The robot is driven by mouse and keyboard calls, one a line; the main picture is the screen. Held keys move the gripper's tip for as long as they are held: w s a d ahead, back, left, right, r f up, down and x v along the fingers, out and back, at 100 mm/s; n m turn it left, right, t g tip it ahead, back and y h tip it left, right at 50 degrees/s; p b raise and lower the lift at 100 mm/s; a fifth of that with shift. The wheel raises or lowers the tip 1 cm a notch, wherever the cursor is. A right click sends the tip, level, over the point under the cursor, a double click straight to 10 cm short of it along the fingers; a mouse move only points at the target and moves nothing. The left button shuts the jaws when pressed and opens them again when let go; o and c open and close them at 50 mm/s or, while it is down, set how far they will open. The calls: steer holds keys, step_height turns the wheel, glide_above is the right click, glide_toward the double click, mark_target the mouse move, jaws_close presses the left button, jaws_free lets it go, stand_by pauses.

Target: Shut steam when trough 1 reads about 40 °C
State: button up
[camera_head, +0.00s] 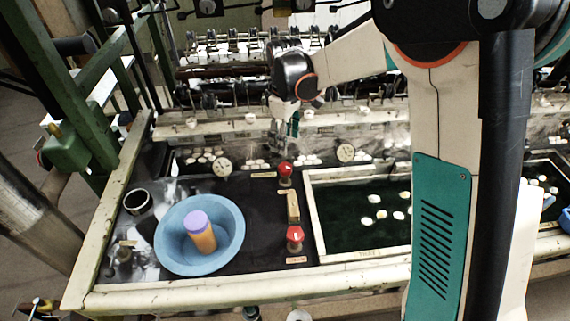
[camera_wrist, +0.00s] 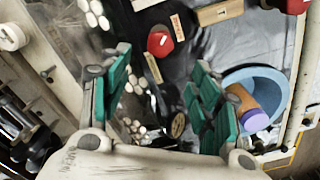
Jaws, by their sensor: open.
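A trough of dark green water (camera_head: 330,246) with white cocoons is right of centre in the head view; its front label is too small to read surely. Two red knobs stand left of it, a rear one (camera_head: 286,170) and a front one (camera_head: 295,234). Two round dials, left (camera_head: 222,166) and right (camera_head: 346,152), sit behind; their readings are too small to tell. My gripper (camera_head: 288,135) is open and empty above the rear knob. In the wrist view, my gripper's teal fingers (camera_wrist: 160,100) are spread, with a red knob (camera_wrist: 160,42) and a dial (camera_wrist: 178,125) beyond them, untouched.
A blue basin (camera_head: 172,247) holds an orange bottle with a purple cap (camera_head: 200,235), left of the knobs. A dark cup (camera_head: 138,201) stands behind it. A wooden block (camera_head: 293,205) lies between the knobs. Reeling machinery (camera_head: 220,80) lines the back. My arm hides part of the right side.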

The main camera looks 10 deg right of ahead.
mark_target(285, 166)
step_height(285, 166, down, 11)
steer(key=b, duration=0.2)
steer(key=shift+f+b, duration=0.2)
steer(key=shift+b, duration=0.2)
steer(key=c, duration=1)
